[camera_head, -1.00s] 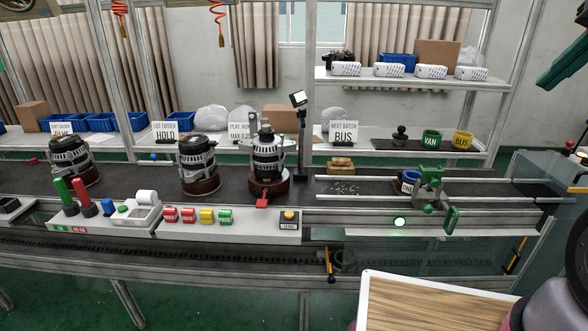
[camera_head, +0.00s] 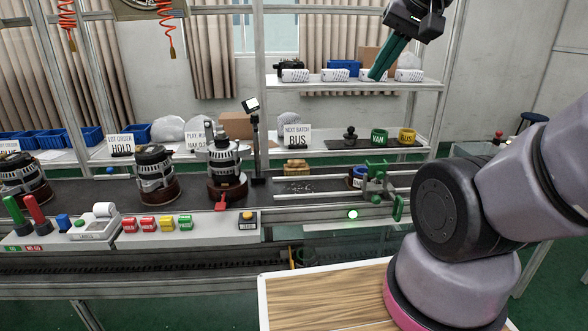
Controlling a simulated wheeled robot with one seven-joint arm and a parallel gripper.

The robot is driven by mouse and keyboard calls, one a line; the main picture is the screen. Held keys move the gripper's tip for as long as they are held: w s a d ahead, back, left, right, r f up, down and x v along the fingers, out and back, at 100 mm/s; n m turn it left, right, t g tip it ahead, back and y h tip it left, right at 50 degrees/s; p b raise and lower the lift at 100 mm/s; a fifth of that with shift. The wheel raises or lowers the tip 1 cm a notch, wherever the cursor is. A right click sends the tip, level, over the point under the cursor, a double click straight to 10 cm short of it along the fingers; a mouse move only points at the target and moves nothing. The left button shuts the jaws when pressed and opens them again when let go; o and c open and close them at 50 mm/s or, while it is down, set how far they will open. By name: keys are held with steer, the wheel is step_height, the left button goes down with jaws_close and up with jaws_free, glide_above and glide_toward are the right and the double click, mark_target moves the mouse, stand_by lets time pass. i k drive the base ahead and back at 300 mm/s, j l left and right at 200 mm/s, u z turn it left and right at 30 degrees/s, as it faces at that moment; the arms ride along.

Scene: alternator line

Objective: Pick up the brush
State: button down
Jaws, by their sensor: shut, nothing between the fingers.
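No brush can be told for certain. A small tan-brown block (camera_head: 296,166), which may be the brush, lies on the dark bench surface behind a patch of grey bits (camera_head: 298,187). A thin yellow-handled piece (camera_head: 291,257) hangs at the bench's front edge, partly hidden behind my board; I cannot tell what it is. My gripper (camera_head: 377,75), dark with long green fingers, is at the upper right, pointing down and left. It is shut and empty, in front of the upper shelf in the picture and well above the tan block.
A green clamp fixture (camera_head: 376,180) with rails stands right of the tan block. Alternators (camera_head: 225,160) stand on the left along the line. A black lamp post (camera_head: 254,140) rises left of the block. The shelf (camera_head: 350,84) holds white packs. Coloured buttons (camera_head: 165,224) line the front.

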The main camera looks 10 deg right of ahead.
mark_target(296, 167)
steer(key=i+l+u, duration=0.15)
steer(key=i+l, duration=0.15)
steer(key=i, duration=0.2)
steer(key=i+l+u, duration=0.1)
steer(key=i+l, duration=0.3)
steer(key=i+j, duration=0.05)
